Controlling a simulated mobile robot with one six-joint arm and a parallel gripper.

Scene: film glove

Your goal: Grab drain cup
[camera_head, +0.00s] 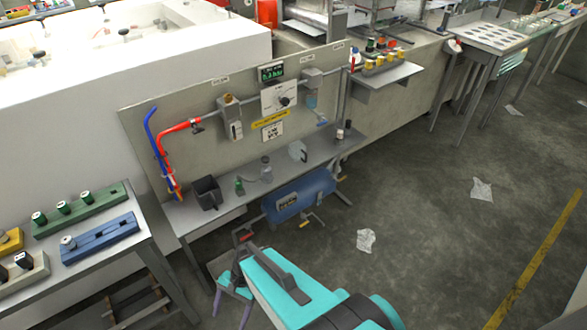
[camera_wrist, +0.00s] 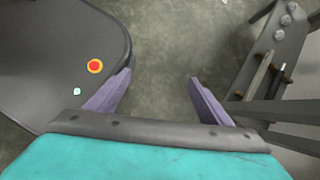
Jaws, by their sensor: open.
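Small vessels stand on the grey bench shelf (camera_head: 226,203) below the upright panel. One is a small grey cup (camera_head: 266,171) near the shelf's middle, which may be the drain cup; I cannot tell for sure. To its left are a small green-topped bottle (camera_head: 239,187) and a black open box (camera_head: 207,193). A clear handled jug (camera_head: 298,152) stands to its right. My gripper (camera_wrist: 160,79) is open and empty, with its two purple fingers apart over bare floor. In the head view my gripper (camera_head: 234,290) is low, in front of the bench and apart from these vessels.
A blue tank (camera_head: 299,194) lies under the shelf. Red and blue hoses (camera_head: 166,150) hang at the panel's left. A table with a green rack (camera_head: 80,210) and a blue rack (camera_head: 100,238) stands at left. White scraps (camera_head: 366,240) lie on the open floor at right.

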